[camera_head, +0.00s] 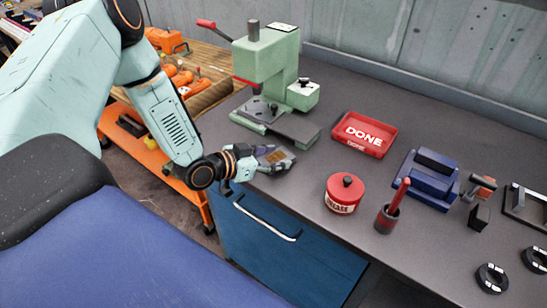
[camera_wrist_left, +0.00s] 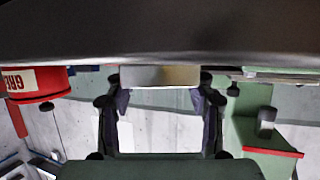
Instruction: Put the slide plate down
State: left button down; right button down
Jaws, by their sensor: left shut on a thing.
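My left gripper (camera_head: 268,158) is low over the left end of the grey workbench, near its front edge and in front of the green press. It is shut on the slide plate, a small flat metal piece. In the left wrist view the plate (camera_wrist_left: 160,76) shows as a tan-grey block between the two fingertips of my left gripper (camera_wrist_left: 160,97). The dark bench top lies close beyond it. In the head view the fingers cover most of the plate, and I cannot tell whether it touches the bench. My right gripper is not in view.
The green press (camera_head: 268,75) stands behind the gripper. A red DONE tray (camera_head: 380,147), a red grease tin (camera_head: 343,203), a cup with a red-handled tool (camera_head: 387,219) and a blue fixture (camera_head: 425,190) stand to the right. Bare bench lies between press, tray and tin.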

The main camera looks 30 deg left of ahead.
pick_arm(q)
jog(key=shift+f, duration=0.1)
jog(key=shift+c, duration=2.4)
grip_release()
jog(key=shift+s+a+f, duration=0.1)
